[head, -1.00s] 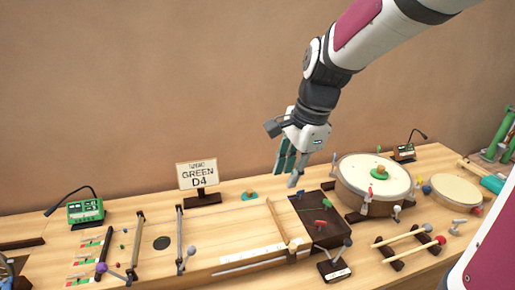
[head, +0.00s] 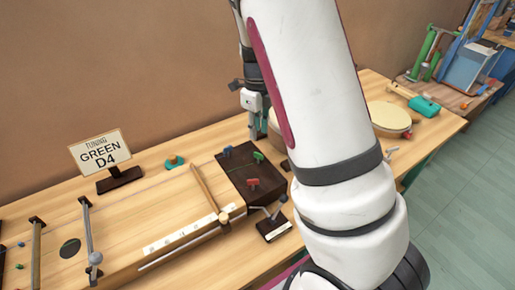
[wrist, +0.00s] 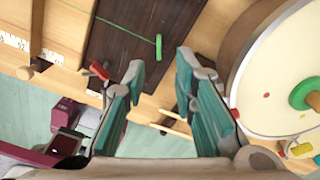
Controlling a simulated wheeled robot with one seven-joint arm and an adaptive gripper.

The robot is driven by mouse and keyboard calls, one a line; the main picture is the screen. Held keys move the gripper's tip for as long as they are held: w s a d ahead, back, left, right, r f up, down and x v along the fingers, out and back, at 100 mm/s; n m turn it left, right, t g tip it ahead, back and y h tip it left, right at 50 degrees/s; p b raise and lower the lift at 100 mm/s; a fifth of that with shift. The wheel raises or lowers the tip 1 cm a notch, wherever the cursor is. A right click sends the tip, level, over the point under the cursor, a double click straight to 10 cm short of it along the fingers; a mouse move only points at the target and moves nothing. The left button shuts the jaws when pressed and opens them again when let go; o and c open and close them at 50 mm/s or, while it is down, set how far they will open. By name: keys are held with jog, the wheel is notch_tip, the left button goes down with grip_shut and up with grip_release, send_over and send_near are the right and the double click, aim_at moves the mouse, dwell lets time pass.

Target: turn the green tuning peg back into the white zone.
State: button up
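The green tuning peg (head: 258,157) stands on the dark peg block (head: 236,178) at the right end of the stringed board, with a blue peg (head: 227,151) and a red peg (head: 253,183) nearby. In the wrist view, the green peg (wrist: 158,47) has a green string running to it. My gripper (wrist: 160,66) is open and empty; the green peg shows just beyond and between its fingertips, apart from them. In the head view my gripper (head: 258,128) is partly hidden by my arm. I cannot make out a white zone by the peg.
A sign (head: 100,156) reads "TUNING GREEN D4". A large drum (wrist: 270,70) stands close to the right finger in the wrist view. A small stand with a white label (head: 273,226) is in front of the peg block. A white-labelled strip (head: 180,236) runs along the board's front.

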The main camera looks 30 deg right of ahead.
aim_at(258, 156)
notch_tip(258, 156, down, 9)
jog(key=shift+f, duration=0.1)
dwell(0.4)
grip_shut()
